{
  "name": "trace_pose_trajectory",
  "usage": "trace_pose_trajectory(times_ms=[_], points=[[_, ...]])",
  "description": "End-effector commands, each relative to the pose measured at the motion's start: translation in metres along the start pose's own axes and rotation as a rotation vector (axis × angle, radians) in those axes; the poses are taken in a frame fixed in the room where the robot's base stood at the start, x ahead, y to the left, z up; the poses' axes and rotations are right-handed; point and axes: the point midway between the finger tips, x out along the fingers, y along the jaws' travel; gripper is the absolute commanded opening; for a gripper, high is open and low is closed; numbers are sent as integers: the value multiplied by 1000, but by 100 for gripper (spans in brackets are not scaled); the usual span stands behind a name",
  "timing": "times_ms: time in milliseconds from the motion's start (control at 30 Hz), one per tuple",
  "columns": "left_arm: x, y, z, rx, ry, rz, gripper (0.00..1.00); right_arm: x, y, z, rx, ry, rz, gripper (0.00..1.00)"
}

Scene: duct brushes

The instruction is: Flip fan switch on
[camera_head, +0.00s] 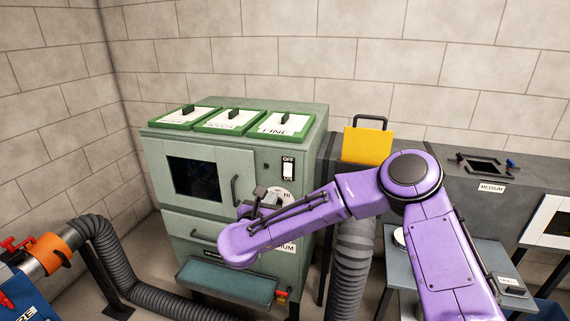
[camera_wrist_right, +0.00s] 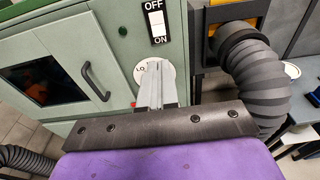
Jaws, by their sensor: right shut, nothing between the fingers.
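The fan switch (camera_head: 288,170) is a white rocker on the front of the green cabinet (camera_head: 230,235), with OFF above it and ON below. It also shows close up in the right wrist view (camera_wrist_right: 157,25); which way it is tipped I cannot tell. My right gripper (camera_head: 262,195) is shut and empty, in front of the cabinet and below the switch. In the right wrist view its fingers (camera_wrist_right: 155,72) overlap a round white dial plate (camera_wrist_right: 141,70) marked LO. They appear apart from the switch. My left gripper is not in view.
Three green-framed lids (camera_head: 228,121) lie on the cabinet top. A door with a dark window and handle (camera_head: 236,191) is left of the switch. A grey hose (camera_wrist_right: 250,80) runs down to the right. A yellow panel (camera_head: 366,146) stands behind my right arm.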

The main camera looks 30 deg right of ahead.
Motion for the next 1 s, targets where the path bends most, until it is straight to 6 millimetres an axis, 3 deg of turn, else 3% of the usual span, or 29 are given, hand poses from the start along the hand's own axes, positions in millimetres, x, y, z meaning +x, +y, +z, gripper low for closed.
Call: trace_pose_trajectory(times_ms=[300, 433, 1000], points=[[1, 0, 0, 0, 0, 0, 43, 1, 0, -1, 4, 0, -1, 0], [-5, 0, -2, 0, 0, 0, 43, 13, 0, 0, 3, 1, -2, 0], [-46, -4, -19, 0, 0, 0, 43, 126, 0, 1, 0, 1, -1, 0]])
